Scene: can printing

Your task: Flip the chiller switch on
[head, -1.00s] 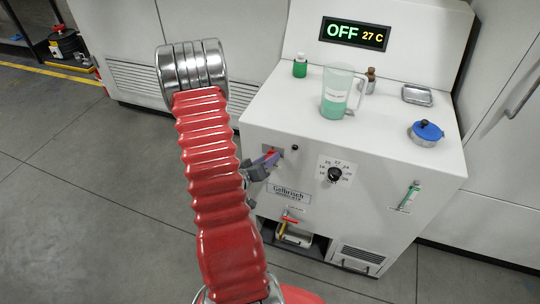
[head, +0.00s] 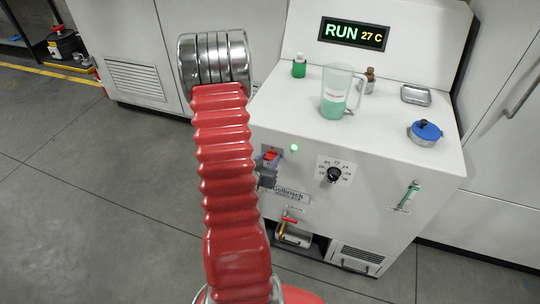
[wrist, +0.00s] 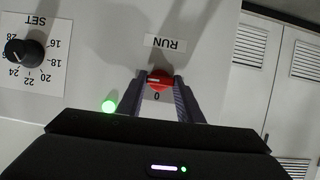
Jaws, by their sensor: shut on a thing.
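The white chiller (head: 355,190) stands in front of me, and its display (head: 354,33) reads RUN 27 C. The red switch (head: 270,156) is on the left of its front panel. In the wrist view the red switch (wrist: 159,80) sits between the two fingers, below an upside-down RUN label. My gripper (wrist: 160,88) is shut on the switch. In the head view my gripper (head: 266,172) is partly hidden by my red arm. A green lamp (head: 294,147) beside the switch is lit, and it also glows in the wrist view (wrist: 109,106).
A dial (head: 334,174) is right of the switch. A clear jug (head: 338,92) with green liquid, a green bottle (head: 299,66), a brown bottle (head: 368,80), a metal tray (head: 416,95) and a blue-lidded pot (head: 426,133) stand on top. A drain tap (head: 289,219) is below.

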